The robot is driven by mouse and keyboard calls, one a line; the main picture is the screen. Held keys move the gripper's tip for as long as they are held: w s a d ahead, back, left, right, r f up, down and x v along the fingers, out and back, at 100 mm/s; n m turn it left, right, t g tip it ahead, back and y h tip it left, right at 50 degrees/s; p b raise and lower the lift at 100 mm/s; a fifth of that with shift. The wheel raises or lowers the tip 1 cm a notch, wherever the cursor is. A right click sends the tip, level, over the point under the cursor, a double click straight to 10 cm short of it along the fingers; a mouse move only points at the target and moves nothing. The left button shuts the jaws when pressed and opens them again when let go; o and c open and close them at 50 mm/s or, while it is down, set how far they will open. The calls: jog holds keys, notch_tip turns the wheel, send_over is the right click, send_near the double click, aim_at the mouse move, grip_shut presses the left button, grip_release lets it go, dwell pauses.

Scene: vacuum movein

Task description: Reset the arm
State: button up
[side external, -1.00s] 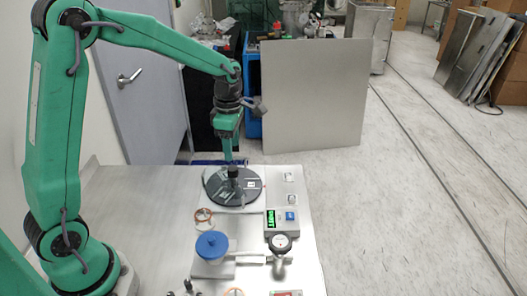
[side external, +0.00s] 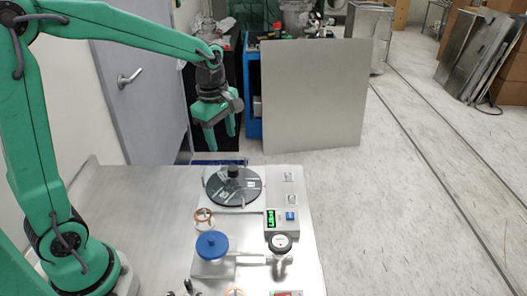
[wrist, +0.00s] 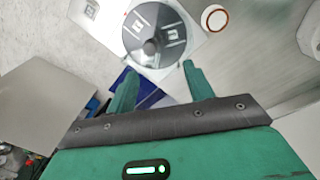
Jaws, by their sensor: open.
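My gripper (side external: 221,137) is open and empty, in the air above and behind the table's far edge in the side external view. Its two green fingers point down and stand apart. In the wrist view my gripper (wrist: 157,78) has its fingers spread, with nothing between them. A dark round disc (side external: 236,194) with a black knob (side external: 233,171) lies on a pale plate on the table, nearer the camera than my gripper. The disc (wrist: 160,17) also shows at the top of the wrist view. My fingers do not touch it.
The metal table (side external: 130,210) carries a display box (side external: 281,218), a blue-topped vessel (side external: 212,245), a round gauge (side external: 280,241) and a small orange-rimmed ring (side external: 204,216). A large grey panel (side external: 313,97) stands behind the table, right of my gripper. The table's left part is clear.

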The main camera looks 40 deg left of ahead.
jog(key=s+d+r+m+t, duration=0.1)
jog(key=s+r+m+t, duration=0.1)
jog(key=s+m, duration=0.6)
jog(key=s+d+r+m+t, duration=0.2)
jog(key=s+r+m, duration=0.2)
jog(key=s+m, duration=0.5)
jog(key=m, duration=0.3)
